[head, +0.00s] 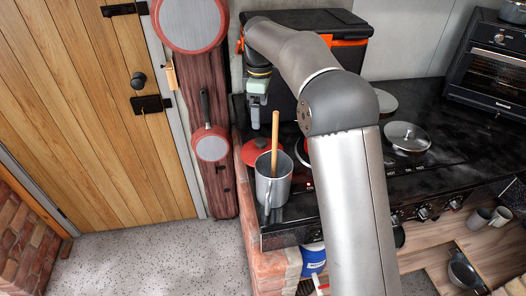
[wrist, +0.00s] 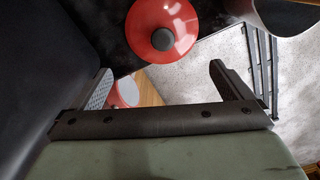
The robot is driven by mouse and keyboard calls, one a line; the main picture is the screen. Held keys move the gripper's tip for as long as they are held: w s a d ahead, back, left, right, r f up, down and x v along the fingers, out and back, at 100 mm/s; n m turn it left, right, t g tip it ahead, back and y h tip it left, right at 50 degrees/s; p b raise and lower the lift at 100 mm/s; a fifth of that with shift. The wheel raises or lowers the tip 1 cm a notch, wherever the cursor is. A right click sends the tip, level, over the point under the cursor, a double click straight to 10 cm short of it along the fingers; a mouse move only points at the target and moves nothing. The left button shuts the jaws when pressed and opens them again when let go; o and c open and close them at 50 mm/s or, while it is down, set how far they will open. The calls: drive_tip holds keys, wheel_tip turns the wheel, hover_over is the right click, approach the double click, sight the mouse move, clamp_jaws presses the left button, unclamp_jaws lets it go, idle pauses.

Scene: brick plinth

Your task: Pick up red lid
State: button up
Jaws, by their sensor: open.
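The red lid (head: 251,155) lies on the black counter behind the tall grey pot in the head view, its front partly hidden by the pot. In the wrist view the round red lid (wrist: 178,22) with its dark knob is near the top centre, beyond my fingertips. My gripper (head: 255,122) is above the lid in the head view, pointing down. In the wrist view my gripper (wrist: 161,70) is open, its two fingers wide apart with nothing between them; the lid is apart from both.
The grey pot (head: 273,190) with a wooden spoon (head: 275,132) stands close in front of the lid. A black box (head: 347,52) with orange trim stands behind. Red pans hang on the wooden board (head: 205,90) at left. A silver lid (head: 407,136) is at right.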

sight(262, 140)
wheel_tip(262, 140, down, 7)
drive_tip(key=shift+f, duration=0.1)
drive_tip(key=shift+s+d+f+p, duration=0.1)
drive_tip(key=shift+f+p, duration=0.35)
drive_tip(key=shift+f, duration=0.95)
drive_tip(key=shift+s+d+f+p, duration=0.1)
drive_tip(key=shift+f+p, duration=0.35)
drive_tip(key=shift+f, duration=0.9)
